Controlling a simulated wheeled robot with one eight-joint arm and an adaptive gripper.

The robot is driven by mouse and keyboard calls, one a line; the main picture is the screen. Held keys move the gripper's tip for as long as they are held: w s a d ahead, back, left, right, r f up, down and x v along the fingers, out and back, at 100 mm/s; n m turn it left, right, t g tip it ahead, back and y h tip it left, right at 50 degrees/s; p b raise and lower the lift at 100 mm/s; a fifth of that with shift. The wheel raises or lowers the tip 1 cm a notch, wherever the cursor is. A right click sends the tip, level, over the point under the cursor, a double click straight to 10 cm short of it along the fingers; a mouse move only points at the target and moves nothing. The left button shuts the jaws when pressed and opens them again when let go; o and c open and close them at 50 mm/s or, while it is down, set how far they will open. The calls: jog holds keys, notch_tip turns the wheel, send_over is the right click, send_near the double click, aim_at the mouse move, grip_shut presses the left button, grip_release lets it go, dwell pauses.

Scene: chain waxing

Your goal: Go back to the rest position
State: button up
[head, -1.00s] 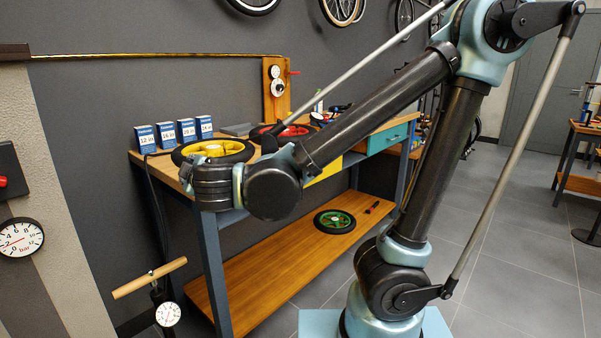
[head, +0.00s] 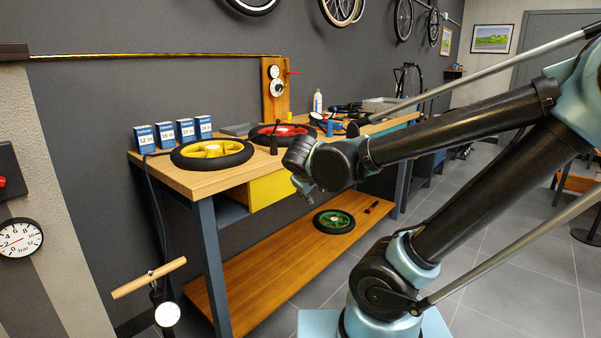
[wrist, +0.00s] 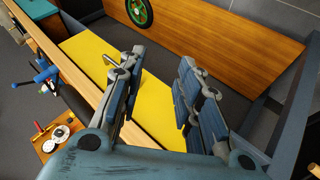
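My gripper (head: 304,186) shows small in the head view, in front of the workbench (head: 208,182) near the right end of its yellow drawer (head: 270,190). In the wrist view my gripper (wrist: 158,75) has its two blue-grey fingers spread apart with nothing between them. Behind the fingers lies the yellow drawer front (wrist: 88,52), with a small metal handle beside the left finger. I cannot tell how far the fingers are from the drawer.
A yellow wheel (head: 211,151), a red wheel (head: 281,133) and blue boxes (head: 165,134) are on the bench. A green wheel (head: 334,221) lies on the lower shelf (head: 262,268). A pump with a wooden handle (head: 148,277) stands at the front left. The floor at right is open.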

jog(key=s+d+f+m+g+y, duration=0.1)
jog(key=s+d+f+m+g, duration=0.5)
jog(key=s+d, duration=0.8)
notch_tip(320, 180, down, 5)
jog(key=d+m, duration=0.1)
jog(key=m, duration=0.1)
jog(key=shift+d+m+g+y, duration=0.25)
jog(key=shift+m+g+y, duration=0.05)
jog(key=shift+m+g, duration=0.1)
jog(key=shift+s+a+r, duration=0.1)
jog(key=shift+a, duration=0.05)
